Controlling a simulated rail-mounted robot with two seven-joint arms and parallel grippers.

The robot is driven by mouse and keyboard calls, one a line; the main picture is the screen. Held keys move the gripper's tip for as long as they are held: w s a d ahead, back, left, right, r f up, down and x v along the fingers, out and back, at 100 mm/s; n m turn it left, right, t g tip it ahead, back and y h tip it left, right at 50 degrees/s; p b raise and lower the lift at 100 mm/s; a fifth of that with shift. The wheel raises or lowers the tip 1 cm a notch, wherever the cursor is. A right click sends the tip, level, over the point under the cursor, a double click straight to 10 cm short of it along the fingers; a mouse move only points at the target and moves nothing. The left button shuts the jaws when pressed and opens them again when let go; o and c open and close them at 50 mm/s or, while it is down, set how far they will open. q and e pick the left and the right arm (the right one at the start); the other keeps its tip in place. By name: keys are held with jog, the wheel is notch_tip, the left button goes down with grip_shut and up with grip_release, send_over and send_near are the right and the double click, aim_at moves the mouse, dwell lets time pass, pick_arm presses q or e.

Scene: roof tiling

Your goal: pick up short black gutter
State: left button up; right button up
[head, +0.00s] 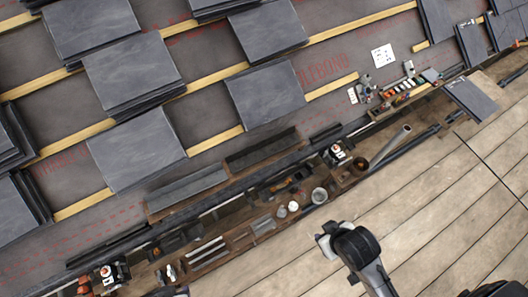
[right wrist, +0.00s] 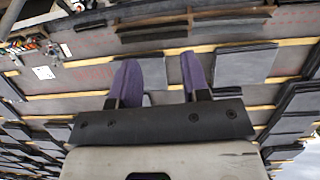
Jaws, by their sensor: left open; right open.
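Several gutter pieces lie along the roof's lower edge in the head view. A black gutter (head: 262,148) lies near the middle. A shorter dark piece (head: 325,132) lies right of it, and a longer grey gutter (head: 187,187) lies left of it. I cannot tell for certain which is the short black one. My left gripper (head: 326,243) is over the plank deck, below and right of these pieces, apart from them. It is open; its fingertips are hard to make out. My right gripper (right wrist: 156,82) is open and empty, with purple fingers apart. Gutter pieces show beyond it at the top.
A long trough shelf runs diagonally below the gutters, holding tools, a grey cup (head: 319,195) and a grey pipe (head: 390,146). A tool tray (head: 398,92) stands at upper right. Stacks of slate tiles (head: 136,148) cover the roof. The plank deck (head: 440,205) is mostly clear.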

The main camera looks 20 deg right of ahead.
jog(key=c, duration=0.5)
